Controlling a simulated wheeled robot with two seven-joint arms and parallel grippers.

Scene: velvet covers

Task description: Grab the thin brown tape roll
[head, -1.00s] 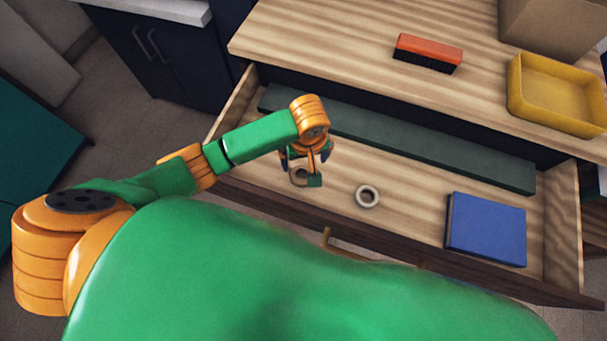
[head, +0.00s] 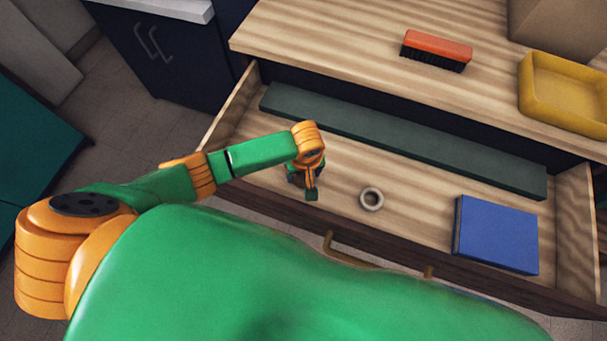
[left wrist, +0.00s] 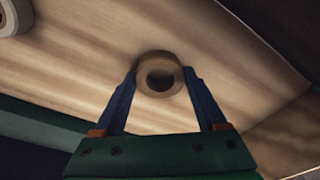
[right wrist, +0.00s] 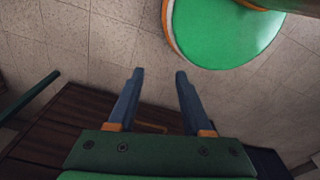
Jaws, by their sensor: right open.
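The brown tape roll (left wrist: 160,75) lies on the drawer floor in the left wrist view, its dark hole facing the camera. My left gripper (left wrist: 160,78) has its two fingers spread on either side of the roll, close against its edges. I cannot tell whether they press on it. In the head view my left gripper (head: 308,192) is low in the drawer and hides this roll. A second, pale roll (head: 371,198) lies to its right, and a part of it shows in the left wrist view (left wrist: 14,18). My right gripper (right wrist: 159,75) is open and empty, over the floor.
A blue box (head: 496,234) lies at the right of the open drawer. A dark green bar (head: 400,140) runs along its back. On the top above are an orange brush (head: 437,46) and a yellow tray (head: 527,100). The drawer front with its handle (head: 350,254) is near me.

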